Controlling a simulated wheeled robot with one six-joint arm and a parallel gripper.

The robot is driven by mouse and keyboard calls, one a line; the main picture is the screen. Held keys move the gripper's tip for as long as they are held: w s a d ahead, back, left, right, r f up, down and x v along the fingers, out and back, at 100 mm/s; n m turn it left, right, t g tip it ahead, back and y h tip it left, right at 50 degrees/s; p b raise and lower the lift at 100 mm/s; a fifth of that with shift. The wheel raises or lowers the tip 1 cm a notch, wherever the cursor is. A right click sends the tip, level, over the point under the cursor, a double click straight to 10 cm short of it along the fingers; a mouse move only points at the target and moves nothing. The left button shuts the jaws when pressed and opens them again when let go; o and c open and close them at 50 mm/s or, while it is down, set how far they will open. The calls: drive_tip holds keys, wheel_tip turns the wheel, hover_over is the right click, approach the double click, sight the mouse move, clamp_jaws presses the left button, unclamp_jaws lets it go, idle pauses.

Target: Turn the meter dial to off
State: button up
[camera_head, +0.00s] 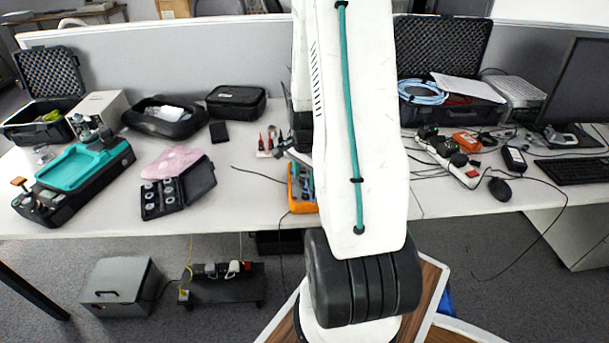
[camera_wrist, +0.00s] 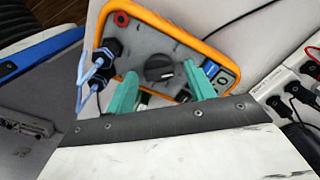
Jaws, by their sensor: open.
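The meter (camera_wrist: 149,45) has a grey face and an orange rim, and shows at the top of the wrist view. Its dial (camera_wrist: 159,67) is a round black knob near the middle of that face. My gripper (camera_wrist: 158,82) is open, with one teal finger on each side of the dial in the picture. I cannot tell whether the fingers touch it. The dial's markings are too small to read. In the head view only the left part of the orange meter (camera_head: 301,190) shows on the table; my white arm hides the rest and the gripper.
Black plugs with blue leads (camera_wrist: 98,66) sit in the meter's left side. A power strip (camera_head: 447,157) with several plugs lies right of my arm. A black case with metal pieces (camera_head: 178,190) and a teal-topped device (camera_head: 75,167) stand left. The table's front edge (camera_head: 225,229) is clear there.

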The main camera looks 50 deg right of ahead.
drive_tip(key=c, duration=1)
drive_tip(key=shift+n, duration=0.3)
drive_tip(key=n, duration=0.3)
drive_tip(key=shift+w, duration=0.1)
drive_tip(key=shift+n, duration=2.1)
drive_tip(key=o, duration=1)
